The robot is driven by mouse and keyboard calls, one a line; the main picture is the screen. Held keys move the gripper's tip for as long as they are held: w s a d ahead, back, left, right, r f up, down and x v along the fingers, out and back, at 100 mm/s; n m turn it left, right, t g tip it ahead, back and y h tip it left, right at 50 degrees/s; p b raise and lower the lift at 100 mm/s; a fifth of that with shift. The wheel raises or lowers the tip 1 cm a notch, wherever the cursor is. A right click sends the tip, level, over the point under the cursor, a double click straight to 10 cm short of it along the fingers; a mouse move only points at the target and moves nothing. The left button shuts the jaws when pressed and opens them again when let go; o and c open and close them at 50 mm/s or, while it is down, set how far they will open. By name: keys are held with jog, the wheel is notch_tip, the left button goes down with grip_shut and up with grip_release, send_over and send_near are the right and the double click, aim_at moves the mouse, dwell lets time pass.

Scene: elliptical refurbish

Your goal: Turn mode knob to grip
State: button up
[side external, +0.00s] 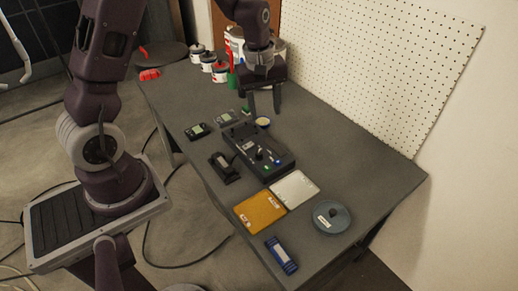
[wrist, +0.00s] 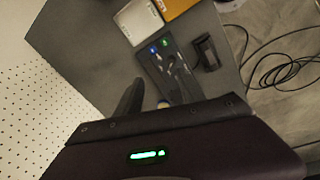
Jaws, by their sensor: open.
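A black control box (side external: 258,150) with small knobs or switches and lit blue and green lamps lies on the grey table. The mode knob cannot be told apart from the other controls at this size. In the wrist view the box (wrist: 167,66) shows beyond my gripper, with its near end hidden behind the gripper body. My gripper (side external: 264,114) is open and empty, pointing down above the table just behind the box's far end, apart from the controls. One dark finger (wrist: 130,98) is clear in the wrist view.
Orange (side external: 260,209) and white (side external: 295,188) trays lie in front of the box. A round grey lidded dish (side external: 332,217) and a blue device (side external: 281,256) are nearby. A black device (side external: 224,167) sits left. Cans (side external: 220,72) stand at the back. A pegboard (side external: 385,70) borders the right.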

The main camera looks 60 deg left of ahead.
aim_at(259, 152)
jog(key=a+f+n, duration=0.1)
jog(key=f, duration=0.2)
jog(key=a+f+n+g, duration=0.1)
jog(key=f, duration=0.3)
jog(key=w+a+f+n, duration=0.1)
jog(key=a+f+n, duration=0.1)
jog(key=f, duration=0.2)
jog(key=shift+f, duration=0.2)
notch_tip(259, 152, down, 7)
jog(key=shift+f, duration=0.2)
grip_shut()
